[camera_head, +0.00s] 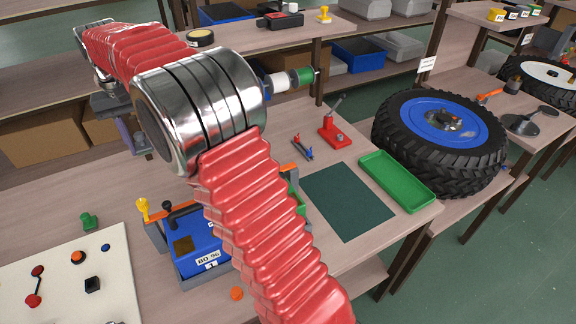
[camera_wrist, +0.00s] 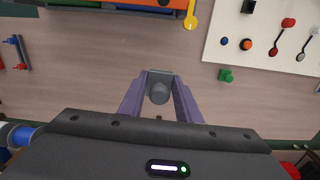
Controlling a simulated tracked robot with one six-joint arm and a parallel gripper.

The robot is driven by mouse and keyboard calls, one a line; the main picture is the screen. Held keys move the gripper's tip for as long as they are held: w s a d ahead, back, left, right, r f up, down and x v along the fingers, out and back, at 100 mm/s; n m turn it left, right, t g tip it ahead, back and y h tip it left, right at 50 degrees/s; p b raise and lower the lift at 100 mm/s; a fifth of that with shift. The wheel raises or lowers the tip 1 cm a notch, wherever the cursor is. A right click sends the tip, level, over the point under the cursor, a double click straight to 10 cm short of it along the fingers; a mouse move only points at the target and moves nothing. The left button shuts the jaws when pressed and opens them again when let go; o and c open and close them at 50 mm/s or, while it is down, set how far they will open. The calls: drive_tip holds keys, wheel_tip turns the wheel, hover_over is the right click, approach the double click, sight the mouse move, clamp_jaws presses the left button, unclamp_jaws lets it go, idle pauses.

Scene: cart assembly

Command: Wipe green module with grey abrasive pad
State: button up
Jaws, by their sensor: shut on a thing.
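My gripper (camera_wrist: 159,95) is shut on a dark grey piece with a round knob, which looks like the grey abrasive pad (camera_wrist: 159,88). It is held above bare tabletop. In the head view my gripper (camera_head: 136,143) shows at the left, partly hidden by my arm. A green block (camera_head: 299,199), likely the green module, sits right of the blue module (camera_head: 194,243) in the head view. My red arm hides most of it. In the wrist view only the near edge of the module rack (camera_wrist: 110,7) shows at the top.
A small green knob-like piece (camera_head: 89,221) stands beside the white board (camera_head: 62,262) with its fittings. A dark green mat (camera_head: 347,202), green tray (camera_head: 396,181) and red stand (camera_head: 334,133) lie to the right.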

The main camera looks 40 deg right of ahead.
drive_tip(key=s+d, duration=1.3)
drive_tip(key=d, duration=0.3)
drive_tip(key=s+d+f, duration=0.2)
drive_tip(key=s+d, duration=0.1)
drive_tip(key=s, duration=0.5)
drive_tip(key=s+d+f+n, duration=0.1)
drive_tip(key=s+d, duration=0.3)
drive_tip(key=s, duration=0.3)
drive_tip(key=shift+s+d+f, duration=0.2)
drive_tip(key=shift+s+f, duration=0.2)
drive_tip(key=shift+f, duration=0.1)
